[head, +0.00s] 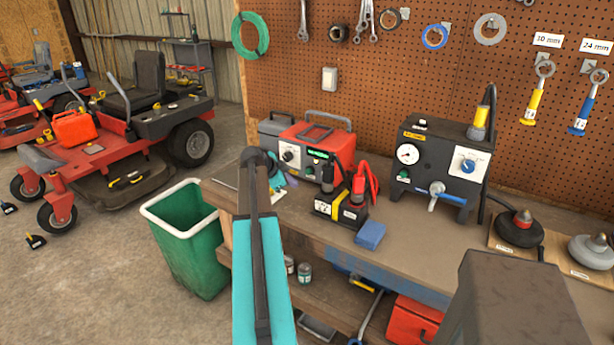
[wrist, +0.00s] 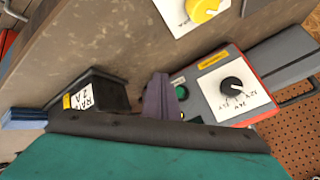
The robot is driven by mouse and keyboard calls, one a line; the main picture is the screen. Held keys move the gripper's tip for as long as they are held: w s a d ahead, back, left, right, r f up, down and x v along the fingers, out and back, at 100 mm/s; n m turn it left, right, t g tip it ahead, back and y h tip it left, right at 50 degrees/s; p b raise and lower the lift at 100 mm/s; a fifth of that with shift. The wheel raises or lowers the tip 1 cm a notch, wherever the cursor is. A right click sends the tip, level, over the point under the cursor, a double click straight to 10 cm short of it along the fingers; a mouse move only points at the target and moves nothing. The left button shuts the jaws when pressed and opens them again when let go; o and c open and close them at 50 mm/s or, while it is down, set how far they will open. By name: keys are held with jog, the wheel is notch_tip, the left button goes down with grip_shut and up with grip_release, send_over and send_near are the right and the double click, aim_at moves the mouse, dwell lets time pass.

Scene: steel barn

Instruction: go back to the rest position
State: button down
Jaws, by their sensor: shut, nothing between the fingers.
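My arm reaches up over the bench in the head view, with teal links in the foreground. My gripper is mostly hidden behind the arm there. In the wrist view my gripper (wrist: 160,97) shows as purple-grey fingers close together, with nothing visible between them. The fingers appear between a black box with a label (wrist: 98,95) and a red unit with a dial (wrist: 225,85). I cannot tell whether they touch either one. The lower part of the wrist view is covered by my own teal and dark arm.
The wooden bench (head: 400,262) holds a red-grey charger (head: 340,147), a black battery box (head: 342,207), a blue block (head: 370,235) and a black gauge unit (head: 440,160). A pegboard (head: 340,60) stands behind. A green bin (head: 190,245) and red mower (head: 115,150) are left.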

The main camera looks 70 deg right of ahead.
jog(key=shift+w+a, duration=0.1)
jog(key=shift+a, duration=0.2)
dwell(0.4)
